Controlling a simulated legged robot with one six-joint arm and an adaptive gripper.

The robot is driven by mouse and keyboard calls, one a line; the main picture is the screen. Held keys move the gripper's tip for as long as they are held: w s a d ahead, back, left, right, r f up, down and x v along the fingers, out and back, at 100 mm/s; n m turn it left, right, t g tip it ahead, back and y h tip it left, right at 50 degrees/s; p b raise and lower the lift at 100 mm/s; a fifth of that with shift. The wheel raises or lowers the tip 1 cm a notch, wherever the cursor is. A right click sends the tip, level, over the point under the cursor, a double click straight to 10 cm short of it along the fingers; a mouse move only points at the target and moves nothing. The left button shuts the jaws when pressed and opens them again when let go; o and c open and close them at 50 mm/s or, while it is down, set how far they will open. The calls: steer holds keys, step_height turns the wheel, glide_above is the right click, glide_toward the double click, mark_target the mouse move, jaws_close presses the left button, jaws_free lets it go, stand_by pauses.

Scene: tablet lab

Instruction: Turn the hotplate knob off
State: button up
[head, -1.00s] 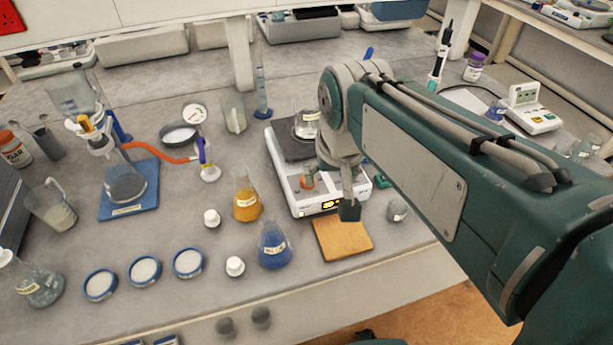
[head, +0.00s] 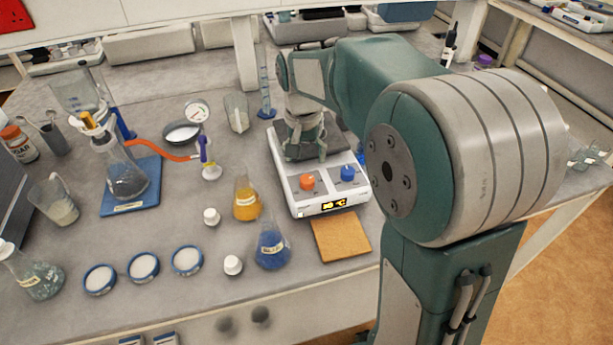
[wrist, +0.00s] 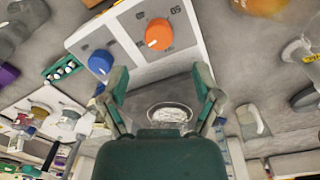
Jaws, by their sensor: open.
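The white hotplate (head: 330,190) stands on the bench, with an orange knob (head: 307,182) and a blue knob (head: 347,172) on its front panel and a lit yellow display (head: 333,204). My gripper (head: 305,157) is over the dark heating plate behind the knobs, and it hides much of that plate. In the wrist view my open gripper (wrist: 160,78) has its two green fingers spread, with nothing held. The orange knob (wrist: 159,34) shows beyond the fingertips and the blue knob (wrist: 100,62) near the left finger; both have white pointer marks. My gripper is apart from the orange knob.
A glass vessel (wrist: 170,113) shows between the fingers in the wrist view. An orange-filled flask (head: 246,203) and a blue-filled flask (head: 272,248) stand left of the hotplate. A tan square pad (head: 340,238) lies in front of it. Open bench lies behind the caps at front left.

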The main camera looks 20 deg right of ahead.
mark_target(307, 178)
step_height(307, 178, down, 7)
steer(key=shift+s+d+r, duration=0.1)
steer(key=shift+d, duration=0.05)
steer(key=shift+c, duration=0.3)
jaws_close()
